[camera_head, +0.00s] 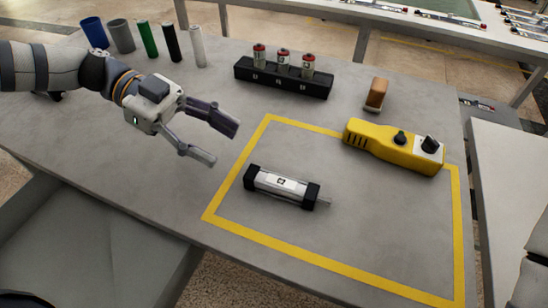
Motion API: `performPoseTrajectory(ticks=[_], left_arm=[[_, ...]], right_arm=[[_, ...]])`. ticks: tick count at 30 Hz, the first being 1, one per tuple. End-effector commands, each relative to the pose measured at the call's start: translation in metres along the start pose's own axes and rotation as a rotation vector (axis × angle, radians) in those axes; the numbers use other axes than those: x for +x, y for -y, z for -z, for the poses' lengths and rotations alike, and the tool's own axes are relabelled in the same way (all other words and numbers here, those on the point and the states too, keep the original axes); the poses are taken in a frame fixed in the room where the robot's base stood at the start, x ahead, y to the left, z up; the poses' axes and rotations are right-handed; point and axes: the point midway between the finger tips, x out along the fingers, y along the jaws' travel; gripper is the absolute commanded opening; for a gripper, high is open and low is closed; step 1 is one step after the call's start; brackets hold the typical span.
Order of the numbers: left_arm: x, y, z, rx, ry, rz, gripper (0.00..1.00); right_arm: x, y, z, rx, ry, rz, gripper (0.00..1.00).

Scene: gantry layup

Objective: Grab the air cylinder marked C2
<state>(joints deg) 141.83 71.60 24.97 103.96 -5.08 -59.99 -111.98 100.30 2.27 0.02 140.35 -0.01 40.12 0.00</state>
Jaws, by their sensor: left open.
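An air cylinder (281,186) with a silver body and black end caps lies on its side inside the yellow taped outline. A thin rod sticks out at its right end. Its small label is too small to read, so I cannot confirm C2. My left gripper (217,144) is open and empty, above the table to the upper left of the cylinder and apart from it. My right gripper is not in view.
A yellow control box (393,147) with dark knobs lies across the tape outline (335,266). Behind are a black rack (284,78) with three small cans, a brown block (376,94) and several upright tubes and cups (121,37). The table around the cylinder is clear.

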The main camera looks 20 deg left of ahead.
Motion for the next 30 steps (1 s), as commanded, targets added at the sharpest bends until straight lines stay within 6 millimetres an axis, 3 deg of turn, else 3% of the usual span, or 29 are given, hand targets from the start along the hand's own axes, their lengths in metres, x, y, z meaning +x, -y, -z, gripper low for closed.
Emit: performPoseTrajectory(ticks=[6,11,18,26,30], left_arm=[[0.049,-0.002,-0.004,-0.009,0.001,-0.010,0.52],[0.069,-0.001,-0.004,-0.008,0.000,-0.007,0.52],[0.112,0.002,-0.009,-0.007,0.000,-0.007,0.52],[0.116,0.003,-0.006,-0.004,0.000,-0.002,0.52],[0.116,0.003,-0.006,-0.004,0.000,-0.002,0.22]], right_arm=[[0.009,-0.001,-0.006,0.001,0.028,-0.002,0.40],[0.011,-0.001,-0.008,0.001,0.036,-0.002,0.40],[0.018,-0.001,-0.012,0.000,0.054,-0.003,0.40],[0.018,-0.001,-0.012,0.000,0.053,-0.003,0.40],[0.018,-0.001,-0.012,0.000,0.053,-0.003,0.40]])
